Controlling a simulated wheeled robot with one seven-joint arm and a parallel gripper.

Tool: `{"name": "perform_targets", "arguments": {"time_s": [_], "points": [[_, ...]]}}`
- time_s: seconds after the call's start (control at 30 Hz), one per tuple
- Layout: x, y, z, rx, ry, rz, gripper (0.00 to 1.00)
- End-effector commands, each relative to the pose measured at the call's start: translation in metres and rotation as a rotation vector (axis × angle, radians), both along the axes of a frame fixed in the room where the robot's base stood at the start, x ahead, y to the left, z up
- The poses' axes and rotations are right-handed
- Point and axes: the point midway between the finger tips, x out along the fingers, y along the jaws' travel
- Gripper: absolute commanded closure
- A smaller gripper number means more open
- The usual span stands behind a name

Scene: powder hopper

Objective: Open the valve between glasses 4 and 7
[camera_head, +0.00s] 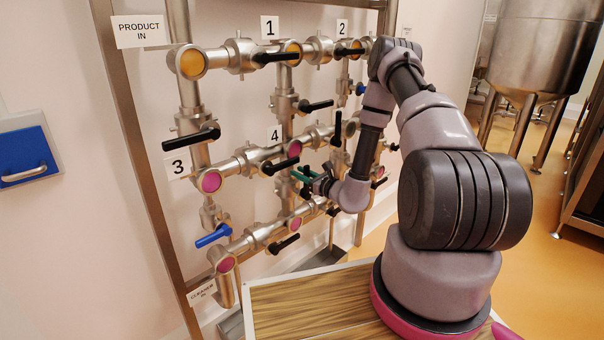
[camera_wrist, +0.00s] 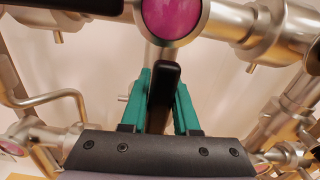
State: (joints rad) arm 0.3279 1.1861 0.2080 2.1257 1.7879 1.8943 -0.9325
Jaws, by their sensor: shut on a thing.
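The pink glass by label 4 (camera_head: 294,148) is on the pipe frame. A pink glass (camera_head: 294,223) sits directly below it; I see no number on that one. My gripper (camera_head: 304,173), with green fingers, is at the vertical pipe between these two glasses. In the wrist view my gripper (camera_wrist: 164,92) is shut on a black valve handle (camera_wrist: 165,73), which stands between the fingers and points toward the camera. A pink glass (camera_wrist: 171,17) shows just above it. The valve body behind the handle is mostly hidden by my gripper and arm.
Another black handle (camera_head: 280,165) lies close to the left of my gripper, and one (camera_head: 284,244) lies below. A blue handle (camera_head: 213,235) is at lower left. A wooden-topped surface (camera_head: 305,298) is under my arm. Open floor shows at right.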

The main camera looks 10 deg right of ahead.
Motion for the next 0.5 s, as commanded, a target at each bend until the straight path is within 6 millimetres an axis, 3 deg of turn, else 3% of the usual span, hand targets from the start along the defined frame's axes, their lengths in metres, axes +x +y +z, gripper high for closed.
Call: {"name": "perform_targets", "arguments": {"time_s": [0.5], "points": [[-0.0090, 0.0155, -0.0033, -0.040, -0.015, 0.028, 1.00]]}}
